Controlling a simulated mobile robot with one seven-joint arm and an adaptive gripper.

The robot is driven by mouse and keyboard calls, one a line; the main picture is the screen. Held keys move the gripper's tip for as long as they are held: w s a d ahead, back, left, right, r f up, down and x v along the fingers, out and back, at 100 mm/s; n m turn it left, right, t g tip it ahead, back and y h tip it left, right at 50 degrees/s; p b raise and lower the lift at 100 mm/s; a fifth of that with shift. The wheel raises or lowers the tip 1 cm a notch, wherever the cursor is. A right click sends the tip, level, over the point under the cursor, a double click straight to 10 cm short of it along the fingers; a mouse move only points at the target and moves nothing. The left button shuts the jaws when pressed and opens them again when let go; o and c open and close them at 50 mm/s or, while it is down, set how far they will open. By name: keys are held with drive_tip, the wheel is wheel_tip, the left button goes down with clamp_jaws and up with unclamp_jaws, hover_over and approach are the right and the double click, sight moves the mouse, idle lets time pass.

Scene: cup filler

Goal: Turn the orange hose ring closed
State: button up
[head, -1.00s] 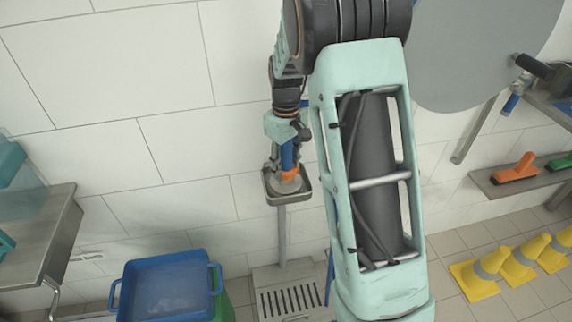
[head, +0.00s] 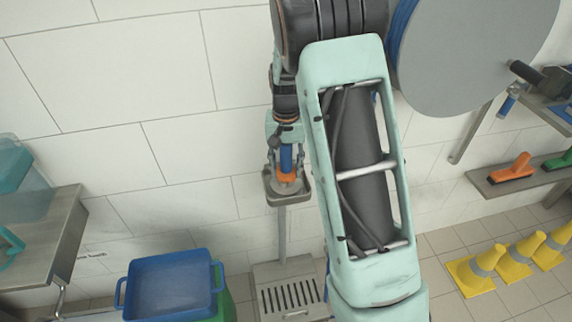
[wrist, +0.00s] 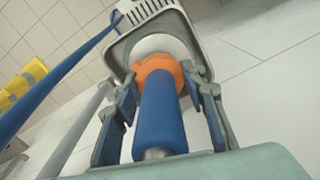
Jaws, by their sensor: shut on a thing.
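The orange hose ring (wrist: 158,66) sits at the end of the blue hose nozzle (wrist: 160,115), against a pale round piece in a small metal basin (wrist: 118,48). In the head view the ring (head: 287,178) shows just above the basin (head: 268,188). My gripper (wrist: 162,88) has one finger on each side of the ring and nozzle, and is shut on the ring. The exact contact of the fingertips is partly hidden. In the head view my gripper (head: 287,167) is small, reaching down over the basin from above.
A blue tub (head: 168,285) stands at the lower left, near a metal table (head: 50,225). A floor drain (head: 290,295) lies below the basin. A grey disc-shaped reel (head: 480,60), a shelf with an orange brush (head: 513,168) and yellow cones (head: 470,275) are on the right.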

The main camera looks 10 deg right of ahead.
drive_tip(key=m+p, duration=0.1)
drive_tip(key=m, duration=0.4)
drive_tip(key=shift+m+p, duration=0.3)
drive_tip(key=shift+p, duration=0.1)
idle(0.4)
drive_tip(key=o, duration=1.2)
drive_tip(key=shift+c, duration=0.2)
drive_tip(key=shift+r, duration=0.15)
wheel_tip(320, 180, up, 12)
drive_tip(key=shift+f, duration=0.1)
